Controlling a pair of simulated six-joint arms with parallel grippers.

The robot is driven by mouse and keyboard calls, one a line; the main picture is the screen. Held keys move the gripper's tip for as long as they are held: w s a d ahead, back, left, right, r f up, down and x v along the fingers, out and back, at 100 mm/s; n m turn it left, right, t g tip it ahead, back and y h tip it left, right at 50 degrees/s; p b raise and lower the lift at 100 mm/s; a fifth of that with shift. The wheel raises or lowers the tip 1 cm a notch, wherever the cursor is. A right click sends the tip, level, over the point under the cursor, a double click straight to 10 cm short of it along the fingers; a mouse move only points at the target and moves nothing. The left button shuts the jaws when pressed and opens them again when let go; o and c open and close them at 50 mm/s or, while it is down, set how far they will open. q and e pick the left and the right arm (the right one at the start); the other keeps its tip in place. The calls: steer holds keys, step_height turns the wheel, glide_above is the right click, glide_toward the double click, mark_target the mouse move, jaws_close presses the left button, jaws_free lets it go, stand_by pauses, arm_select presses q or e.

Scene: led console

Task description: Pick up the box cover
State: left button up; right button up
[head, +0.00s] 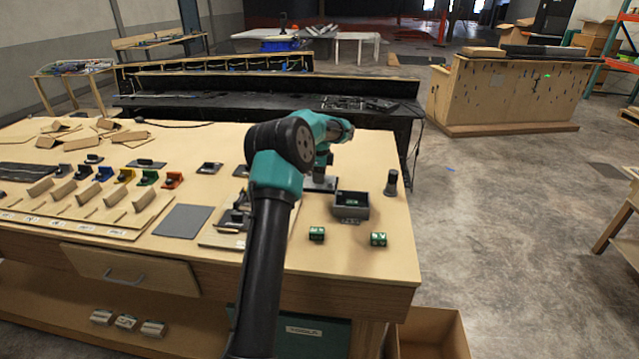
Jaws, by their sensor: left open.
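A small grey open box (352,206) stands on the right part of the wooden table. My left arm hides part of the plate's surroundings. My right gripper is not in view.
A dark cylinder (391,183) stands right of the box. The table's right edge is close.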

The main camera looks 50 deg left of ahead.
arm_select(q)
jaws_close()
stand_by(0.4)
steer(key=shift+r, duration=0.1)
step_height(320, 180, up, 10)
stand_by(0.6)
stand_by(0.4)
